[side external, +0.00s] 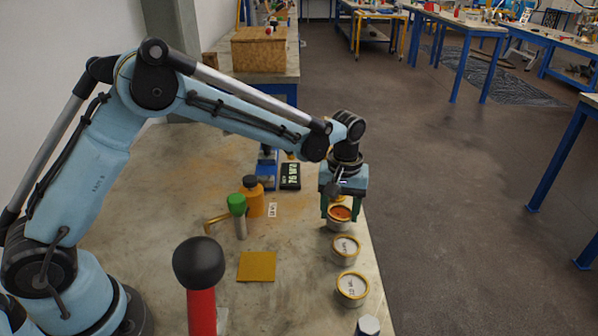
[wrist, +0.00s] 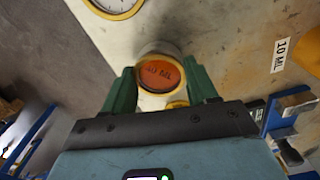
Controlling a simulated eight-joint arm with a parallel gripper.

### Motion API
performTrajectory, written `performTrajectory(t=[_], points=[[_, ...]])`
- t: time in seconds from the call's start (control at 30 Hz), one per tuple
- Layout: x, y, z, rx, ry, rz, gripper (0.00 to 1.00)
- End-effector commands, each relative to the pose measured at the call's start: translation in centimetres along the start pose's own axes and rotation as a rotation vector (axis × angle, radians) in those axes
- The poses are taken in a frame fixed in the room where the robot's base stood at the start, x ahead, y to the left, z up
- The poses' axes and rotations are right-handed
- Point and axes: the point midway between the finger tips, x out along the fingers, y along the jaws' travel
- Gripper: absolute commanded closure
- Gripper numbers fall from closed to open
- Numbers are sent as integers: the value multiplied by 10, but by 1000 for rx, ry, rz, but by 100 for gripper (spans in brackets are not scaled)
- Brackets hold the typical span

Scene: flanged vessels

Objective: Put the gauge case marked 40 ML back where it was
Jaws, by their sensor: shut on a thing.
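My gripper (side external: 341,213) is shut on a round case with an orange-red face and pale rim (side external: 340,212), near the table's right edge. In the wrist view the case (wrist: 160,74) sits between the green fingers (wrist: 162,90); its lettering ends in "0 ML", and the first digit is hard to read. I cannot tell whether it touches the table. Two brass-rimmed cases with white faces, a nearer one (side external: 352,287) and a middle one (side external: 345,249), stand in a row with it. Part of a white dial case (wrist: 115,4) shows in the wrist view.
A "10 ML" label (wrist: 282,55) lies on the table. A yellow plate (side external: 257,267), green-capped cylinder (side external: 238,217), orange bottle (side external: 253,199) and black display (side external: 290,177) stand left of the row. A red handle with a black ball (side external: 199,264) rises in front. Bare tabletop lies between.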

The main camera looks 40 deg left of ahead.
Motion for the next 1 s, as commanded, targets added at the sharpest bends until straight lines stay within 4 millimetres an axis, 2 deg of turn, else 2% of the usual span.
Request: performTrajectory(t=[0.17, 0.2, 0.33, 0.6, 0.73, 0.87, 1.0], points=[[3, 0, 0, 0, 0, 0, 85], [3, 0, 0, 0, 0, 0, 36], [3, 0, 0, 0, 0, 0, 17], [2, 0, 0, 0, 0, 0, 17], [-5, 0, 0, 0, 0, 0, 17], [-25, 0, 0, 0, 0, 0, 17], [-55, 0, 0, 0, 0, 0, 17]])
